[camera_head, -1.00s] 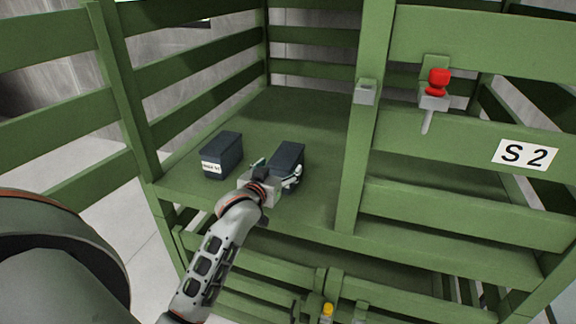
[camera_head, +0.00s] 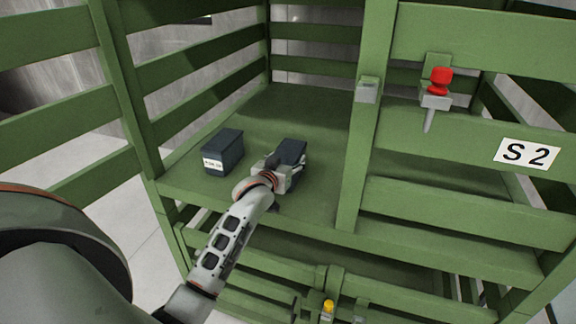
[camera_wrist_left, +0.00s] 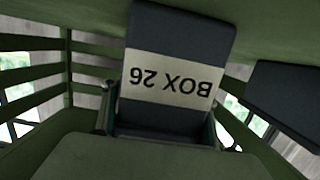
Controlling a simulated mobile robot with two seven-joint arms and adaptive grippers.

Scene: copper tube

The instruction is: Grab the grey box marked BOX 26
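The dark grey box marked BOX 26 (camera_head: 293,149) stands on the green shelf, partly hidden behind my left gripper (camera_head: 285,170) in the head view. In the left wrist view, the box (camera_wrist_left: 185,30) fills the upper middle and its white BOX 26 label appears upside down. The fingers of my left gripper (camera_wrist_left: 160,122) are spread, one on each side of the box's near end. Whether the fingers touch its sides is too small to tell. My right gripper is not in view.
A second dark grey box (camera_head: 224,150) with a white label stands to the left on the shelf (camera_head: 320,115); it also shows at the right in the left wrist view (camera_wrist_left: 288,95). Green slats and a post (camera_head: 358,150) border the shelf. A red-knobbed part (camera_head: 438,82) is at right.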

